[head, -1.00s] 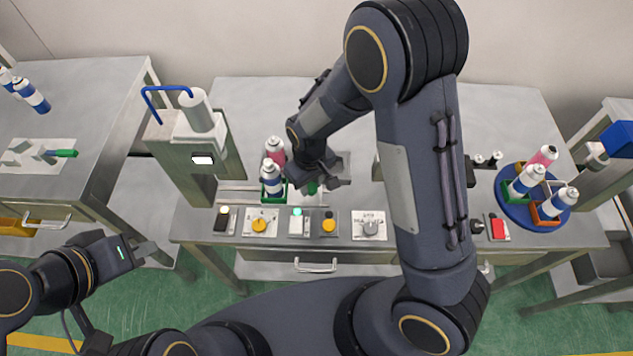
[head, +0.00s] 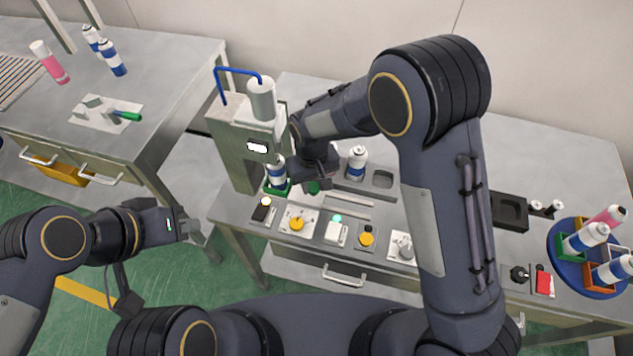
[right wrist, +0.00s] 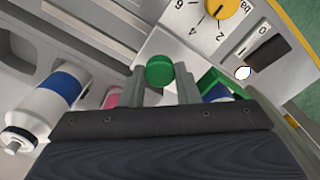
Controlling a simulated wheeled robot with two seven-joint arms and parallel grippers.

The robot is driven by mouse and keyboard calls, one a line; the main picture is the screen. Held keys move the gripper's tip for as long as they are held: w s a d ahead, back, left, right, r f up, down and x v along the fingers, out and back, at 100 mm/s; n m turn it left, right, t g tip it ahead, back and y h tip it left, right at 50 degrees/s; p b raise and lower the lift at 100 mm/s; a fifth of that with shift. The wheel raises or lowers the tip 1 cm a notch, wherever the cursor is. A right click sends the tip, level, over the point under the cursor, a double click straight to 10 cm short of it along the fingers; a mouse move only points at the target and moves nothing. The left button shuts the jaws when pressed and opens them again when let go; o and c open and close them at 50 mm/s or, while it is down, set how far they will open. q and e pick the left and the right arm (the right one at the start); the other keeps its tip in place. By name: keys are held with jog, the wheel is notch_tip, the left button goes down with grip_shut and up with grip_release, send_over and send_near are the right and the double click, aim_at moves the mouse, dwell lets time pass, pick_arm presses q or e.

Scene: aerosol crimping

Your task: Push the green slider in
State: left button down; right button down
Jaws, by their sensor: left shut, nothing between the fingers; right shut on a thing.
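The green slider holder (head: 277,190) sits on its rail at the press (head: 262,103), carrying an upright white-and-blue can (head: 277,172) below the press head. In the right wrist view, the green knob (right wrist: 158,72) lies between the fingers of my right gripper (right wrist: 162,86), which is shut on it. The holder's green edge (right wrist: 213,80) and part of its can show beside the right finger. In the head view my right gripper (head: 322,180) is just right of the holder, and the green knob (head: 313,187) is partly hidden. My left gripper (head: 188,229) is shut and empty, off the bench's left front.
A row of switches and yellow knobs (head: 297,224) lines the bench front. Another white-and-blue can (head: 357,162) stands right of my right gripper. A blue turntable (head: 588,262) with cans is at the far right. A side bench (head: 170,80) stands at left.

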jog(key=c, duration=1.4)
grip_release()
jog(key=shift+w+a, duration=0.1)
jog(key=shift+a, duration=0.15)
jog(key=shift+c, duration=0.2)
jog(key=o, duration=0.3)
jog(key=shift+o, duration=0.2)
jog(key=shift+r, duration=0.1)
notch_tip(320, 180, up, 12)
jog(key=p, duration=0.7)
jog(key=shift+p, duration=0.4)
